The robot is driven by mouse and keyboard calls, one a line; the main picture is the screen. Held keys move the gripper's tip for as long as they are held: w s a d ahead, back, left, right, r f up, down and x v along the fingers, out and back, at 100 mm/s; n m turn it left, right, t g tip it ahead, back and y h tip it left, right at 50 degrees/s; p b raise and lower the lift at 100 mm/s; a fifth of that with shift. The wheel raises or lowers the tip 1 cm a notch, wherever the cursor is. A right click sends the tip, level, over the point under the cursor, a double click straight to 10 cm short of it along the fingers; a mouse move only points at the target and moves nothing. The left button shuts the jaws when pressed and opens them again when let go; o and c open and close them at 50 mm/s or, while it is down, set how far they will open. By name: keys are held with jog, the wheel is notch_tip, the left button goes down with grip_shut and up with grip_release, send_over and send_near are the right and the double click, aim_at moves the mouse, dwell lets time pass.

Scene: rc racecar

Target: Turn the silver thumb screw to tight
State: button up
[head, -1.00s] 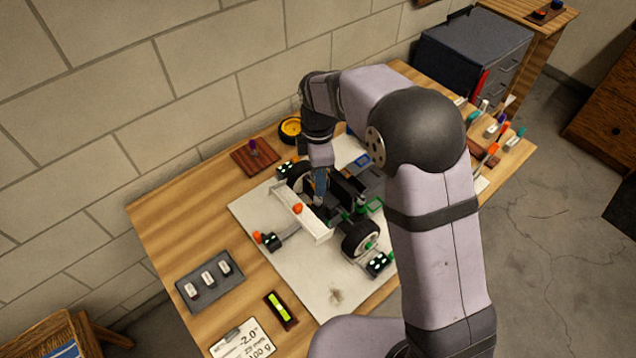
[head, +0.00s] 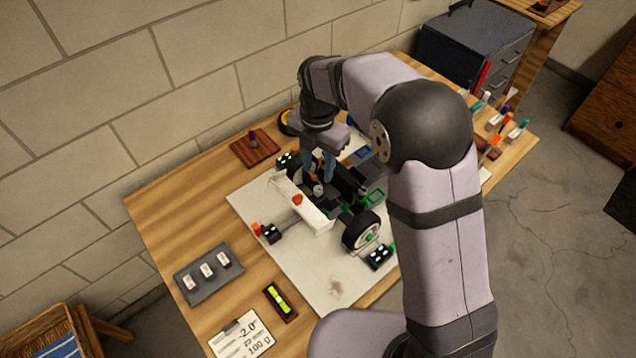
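The RC car (head: 350,192) stands on a pale mat in the middle of the bench, with a white rear wing (head: 303,210). A small silver-grey knob (head: 318,190), which looks like the silver thumb screw, shows on the car just behind the wing. My gripper (head: 318,178) points down over this part of the car. Its two bluish fingers are apart, with a gap between them. The knob shows at the lower end of that gap, and I cannot tell whether the fingers touch it. Its turn position is too small to read.
The pale mat (head: 335,290) holds several dark corner pads with green lights. A grey tray (head: 208,274), a yellow-green level (head: 279,299) and a white card (head: 241,338) lie at the front left. A brown block with a purple knob (head: 252,137) sits by the wall.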

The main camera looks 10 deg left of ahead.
aim_at(318, 189)
jog(key=n, duration=0.2)
jog(key=shift+n, duration=0.3)
jog(key=shift+f+p, duration=1.1)
jog(key=shift+f, duration=2.55)
grip_shut()
